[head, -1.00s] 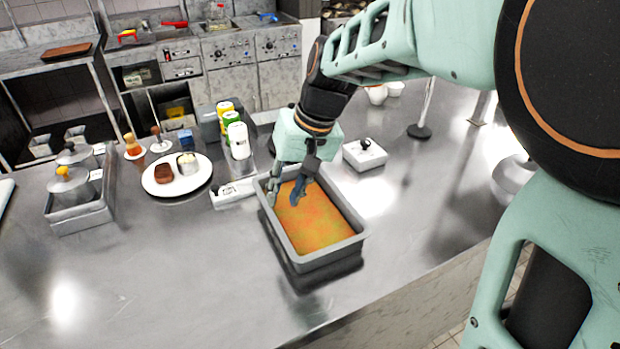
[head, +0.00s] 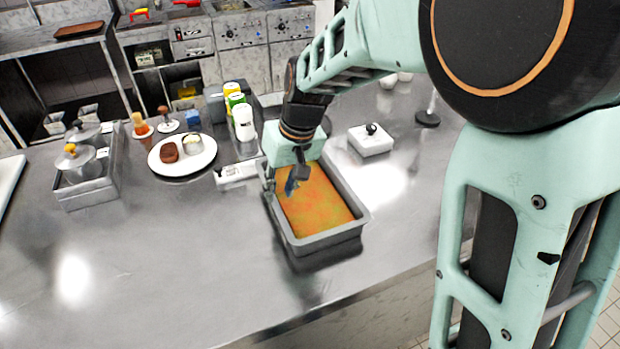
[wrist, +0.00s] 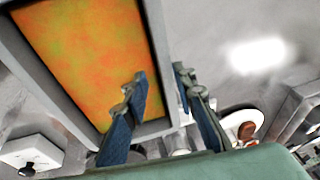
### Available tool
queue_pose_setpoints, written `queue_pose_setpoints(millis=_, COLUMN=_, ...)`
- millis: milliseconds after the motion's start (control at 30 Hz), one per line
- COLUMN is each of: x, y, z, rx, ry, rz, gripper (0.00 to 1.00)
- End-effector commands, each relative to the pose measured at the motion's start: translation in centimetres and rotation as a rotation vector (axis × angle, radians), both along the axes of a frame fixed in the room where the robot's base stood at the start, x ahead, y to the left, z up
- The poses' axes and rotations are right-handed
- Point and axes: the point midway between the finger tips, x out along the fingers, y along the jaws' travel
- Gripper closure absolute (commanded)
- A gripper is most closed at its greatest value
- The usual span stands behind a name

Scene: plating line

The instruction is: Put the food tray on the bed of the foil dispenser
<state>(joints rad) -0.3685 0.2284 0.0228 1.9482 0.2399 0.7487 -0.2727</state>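The food tray (head: 328,243) is a grey rectangular pan filled with orange-green food (head: 318,205). It rests on the steel counter in the head view, and its rim shows in the wrist view (wrist: 157,40). My gripper (head: 281,184) is at the tray's left long wall. One finger is over the food and the other is outside the wall. In the wrist view the fingers (wrist: 160,76) stand apart with the rim between them, and I see no clear firm contact. I cannot make out the foil dispenser for certain.
A white box with a black knob (head: 371,143) stands right of the tray. A small white device (head: 236,174), a plate (head: 200,164) with food and several bottles (head: 243,124) are behind it to the left. A container with pots (head: 88,190) is farther left. The front-left counter is clear.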

Motion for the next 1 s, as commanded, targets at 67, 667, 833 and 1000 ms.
queue_pose_setpoints(millis=67, x=0.1, y=0.5, z=-1.3, rx=-0.002, ry=0.003, rz=0.001, gripper=0.75)
queue_pose_setpoints(millis=667, x=0.4, y=0.8, z=-2.8, rx=0.000, ry=0.000, rz=-0.001, gripper=0.96)
queue_pose_setpoints(millis=833, x=0.4, y=0.8, z=-2.8, rx=0.000, ry=0.000, rz=-0.001, gripper=1.00)
queue_pose_setpoints(millis=1000, x=0.4, y=0.8, z=-2.8, rx=0.000, ry=-0.001, rz=0.000, gripper=1.00)
